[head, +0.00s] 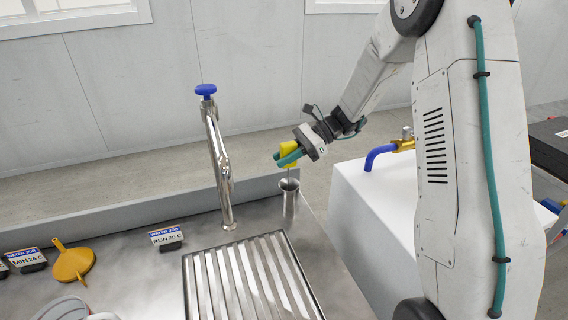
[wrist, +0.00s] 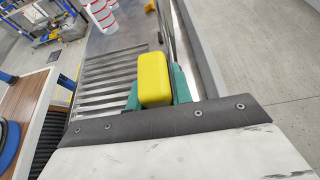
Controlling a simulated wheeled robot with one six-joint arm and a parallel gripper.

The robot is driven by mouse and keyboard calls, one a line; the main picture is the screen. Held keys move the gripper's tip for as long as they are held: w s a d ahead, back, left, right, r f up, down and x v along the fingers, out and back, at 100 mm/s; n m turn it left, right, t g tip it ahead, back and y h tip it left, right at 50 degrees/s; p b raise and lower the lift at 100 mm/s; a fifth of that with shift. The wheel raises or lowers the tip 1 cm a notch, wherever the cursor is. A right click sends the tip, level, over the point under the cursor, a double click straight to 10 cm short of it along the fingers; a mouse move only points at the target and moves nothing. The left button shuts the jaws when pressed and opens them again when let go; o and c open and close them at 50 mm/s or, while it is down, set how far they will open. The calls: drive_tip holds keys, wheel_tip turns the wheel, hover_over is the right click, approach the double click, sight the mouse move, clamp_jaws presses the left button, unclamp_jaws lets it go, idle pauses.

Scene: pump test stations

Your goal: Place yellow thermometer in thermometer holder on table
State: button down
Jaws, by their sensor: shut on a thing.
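The yellow thermometer (head: 288,148) is held between the green fingers of my gripper (head: 288,158). In the head view a thin probe runs down from it toward the metal cup-like holder (head: 290,198) at the table's back right corner. The probe's tip appears at or inside the holder's mouth; I cannot tell how deep. The yellow body is above the rim, apart from it. In the wrist view the thermometer's yellow block (wrist: 155,80) sits between the green fingers (wrist: 157,88), and the holder is hidden.
A steel tap (head: 218,165) with a blue knob stands left of the holder. A ribbed drain grate (head: 250,280) lies in front. A yellow funnel (head: 73,262) and small label signs (head: 166,238) are at left. A white block (head: 375,215) with a blue-spouted tap stands right.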

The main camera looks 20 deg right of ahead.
sight(288, 179)
wheel_tip(288, 179, down, 2)
drive_tip(key=shift+f, duration=0.15)
drive_tip(key=c, duration=1.3)
unclamp_jaws()
drive_tip(key=shift+f, duration=0.1)
drive_tip(key=shift+o, duration=0.2)
